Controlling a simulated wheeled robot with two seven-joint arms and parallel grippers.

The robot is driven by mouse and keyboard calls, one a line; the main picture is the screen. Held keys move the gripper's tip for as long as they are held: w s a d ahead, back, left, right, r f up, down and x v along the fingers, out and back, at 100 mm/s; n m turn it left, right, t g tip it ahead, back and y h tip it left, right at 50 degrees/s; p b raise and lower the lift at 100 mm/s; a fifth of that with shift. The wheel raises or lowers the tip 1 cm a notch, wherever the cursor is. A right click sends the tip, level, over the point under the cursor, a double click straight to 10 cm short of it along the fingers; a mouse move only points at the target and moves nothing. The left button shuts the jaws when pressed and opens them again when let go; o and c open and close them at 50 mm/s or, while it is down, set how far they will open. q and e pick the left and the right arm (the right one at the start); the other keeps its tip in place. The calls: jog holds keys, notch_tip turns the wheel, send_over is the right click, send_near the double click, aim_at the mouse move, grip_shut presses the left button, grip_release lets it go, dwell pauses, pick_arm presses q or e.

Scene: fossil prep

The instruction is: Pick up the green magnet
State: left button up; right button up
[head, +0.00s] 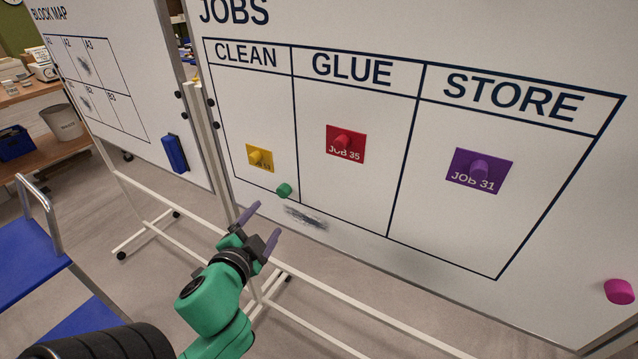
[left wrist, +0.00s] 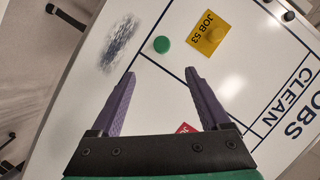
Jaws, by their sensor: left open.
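The green magnet (head: 284,190) is a small round knob on the white JOBS whiteboard (head: 350,215), at the lower edge of the CLEAN column. It also shows in the left wrist view (left wrist: 162,44), beyond the fingertips and roughly between their lines. My left gripper (head: 263,223) is open and empty, with purple fingers, below and to the left of the magnet in the head view and apart from it. In the left wrist view its fingers (left wrist: 160,80) point toward the board. My right gripper is in neither view.
A yellow card (head: 252,152) with a yellow magnet is just above the green magnet. A red card (head: 333,146) and a purple card (head: 493,160) hang farther right. A dark smudge (head: 306,217) marks the board nearby. A pink magnet (head: 619,291) is at lower right.

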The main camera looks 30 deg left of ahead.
aim_at(282, 193)
pick_arm(q)
jog(key=p+x, duration=0.1)
jog(key=x, duration=0.7)
jog(key=p+x, duration=0.1)
jog(key=x, duration=0.4)
jog(key=shift+a+p, duration=0.35)
jog(key=shift+a, duration=0.1)
jog(key=shift+f, duration=0.15)
grip_shut()
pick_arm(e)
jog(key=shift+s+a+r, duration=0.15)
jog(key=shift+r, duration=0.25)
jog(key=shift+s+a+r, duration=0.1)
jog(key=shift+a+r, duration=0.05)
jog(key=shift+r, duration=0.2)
